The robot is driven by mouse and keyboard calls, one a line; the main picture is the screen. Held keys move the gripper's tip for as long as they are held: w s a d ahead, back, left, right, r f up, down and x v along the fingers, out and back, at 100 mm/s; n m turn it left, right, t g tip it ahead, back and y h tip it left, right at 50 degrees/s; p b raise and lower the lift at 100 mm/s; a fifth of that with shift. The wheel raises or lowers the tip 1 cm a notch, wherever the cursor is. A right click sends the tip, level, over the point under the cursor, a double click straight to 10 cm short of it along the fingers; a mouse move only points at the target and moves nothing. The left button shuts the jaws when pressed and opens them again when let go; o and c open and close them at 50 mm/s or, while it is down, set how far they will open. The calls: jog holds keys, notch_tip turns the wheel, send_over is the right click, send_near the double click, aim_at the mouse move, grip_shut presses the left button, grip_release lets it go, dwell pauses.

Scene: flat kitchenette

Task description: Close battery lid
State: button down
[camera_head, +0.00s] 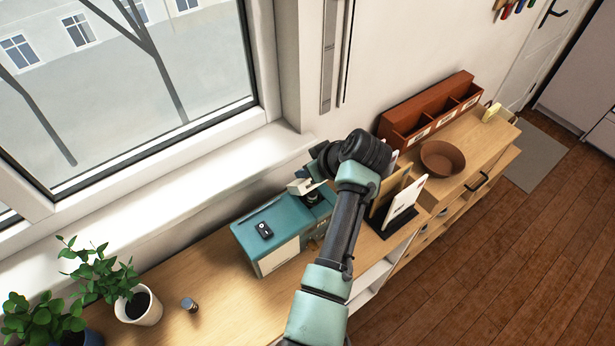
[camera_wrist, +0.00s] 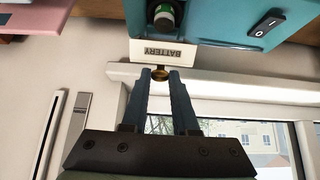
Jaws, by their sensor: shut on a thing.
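The lid also shows in the head view (camera_head: 302,187). My gripper (camera_wrist: 160,80) is shut on the lid's small brass knob (camera_wrist: 160,72). In the head view my wrist and arm hide most of the fingers and part of the box.
A card holder (camera_head: 398,222) stands close on the right of my arm. Behind are a red-brown organizer (camera_head: 425,112) and a brown bowl (camera_head: 442,158). A potted plant (camera_head: 140,306) and a small cylinder (camera_head: 188,304) stand at left. The window wall borders the counter.

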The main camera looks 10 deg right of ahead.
aim_at(326, 202)
jog(key=shift+s+d+f+t+y+b, duration=0.4)
jog(key=shift+s+f+t+b, duration=0.45)
jog(key=shift+b, duration=0.25)
jog(key=t+b, duration=0.1)
jog(key=s+b, duration=0.1)
jog(key=b, duration=0.1)
jog(key=shift+d+f+t+y, duration=0.25)
jog(key=shift+f+t+y, duration=0.05)
jog(key=shift+t, duration=0.05)
jog(key=t+b, duration=0.1)
jog(key=b, duration=0.3)
jog(key=s+f+t+y+b, duration=0.1)
jog(key=b, duration=0.2)
jog(key=shift+s+d+f+t+b, duration=0.3)
jog(key=shift+b, duration=0.05)
jog(key=b, duration=0.2)
jog(key=t+b, duration=0.1)
jog(key=shift+s+d+f+t+y+b, duration=0.15)
jog(key=shift+s+f+t+y+b, duration=0.15)
jog(key=shift+s+y+b, duration=0.1)
jog(key=shift+s+f+b, duration=0.1)
jog(key=shift+f+b, duration=0.05)
jog(key=shift+b, duration=0.55)
jog(key=shift+s+f+b, duration=0.25)
jog(key=shift+f+b, duration=0.05)
jog(key=shift+b, duration=0.2)
jog(key=c, duration=0.7)
grip_release()
jog(key=shift+d+r, duration=0.1)
jog(key=shift+r, duration=0.1)
